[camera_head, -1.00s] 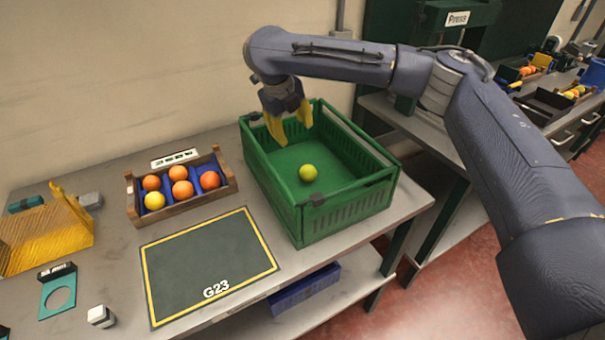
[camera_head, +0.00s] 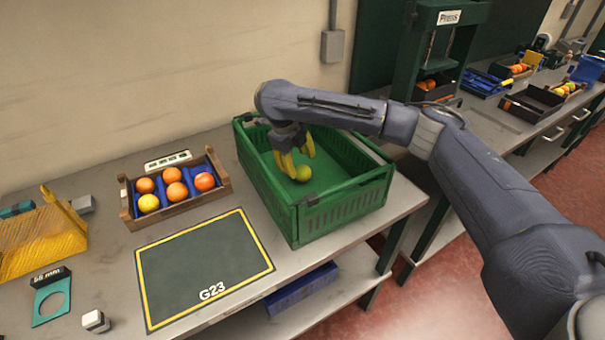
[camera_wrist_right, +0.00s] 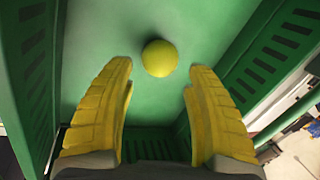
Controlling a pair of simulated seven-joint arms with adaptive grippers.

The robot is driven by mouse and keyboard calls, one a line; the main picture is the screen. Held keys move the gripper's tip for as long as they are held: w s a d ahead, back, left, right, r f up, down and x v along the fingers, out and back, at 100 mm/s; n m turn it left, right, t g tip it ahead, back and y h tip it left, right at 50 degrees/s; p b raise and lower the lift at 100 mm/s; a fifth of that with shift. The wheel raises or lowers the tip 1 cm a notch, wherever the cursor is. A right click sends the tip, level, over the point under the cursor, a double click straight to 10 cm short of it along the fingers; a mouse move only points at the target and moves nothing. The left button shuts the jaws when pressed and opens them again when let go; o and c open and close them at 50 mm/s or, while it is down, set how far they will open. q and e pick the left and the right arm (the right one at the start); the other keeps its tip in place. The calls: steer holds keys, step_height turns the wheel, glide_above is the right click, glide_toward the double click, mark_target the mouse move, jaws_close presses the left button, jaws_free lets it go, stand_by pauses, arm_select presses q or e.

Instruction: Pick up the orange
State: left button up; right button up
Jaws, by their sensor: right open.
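A yellow-green round fruit (camera_head: 303,174) lies on the floor of the green crate (camera_head: 340,211); it also shows in the right wrist view (camera_wrist_right: 160,58). My right gripper (camera_head: 297,160), with yellow fingers, is inside the crate, pointing down, open and empty. In the right wrist view the fruit is just beyond the fingertips (camera_wrist_right: 158,72), roughly centred between them, with gaps on both sides. Several orange fruits (camera_head: 173,192) and one yellow fruit (camera_head: 148,203) sit in a wooden box with blue lining (camera_head: 183,213) left of the crate. My left gripper is out of view.
The crate's walls rise around my right gripper. A dark mat marked G23 (camera_head: 205,262) lies in front of the wooden box. A yellow mesh holder (camera_head: 40,240) and a teal plate with a round hole (camera_head: 50,300) are at the left.

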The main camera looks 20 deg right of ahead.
mark_target(301, 169)
steer(key=shift+x, duration=3.15)
steer(key=shift+s+d, duration=0.1)
steer(key=shift+c, duration=0.4)
steer(key=c, duration=0.9)
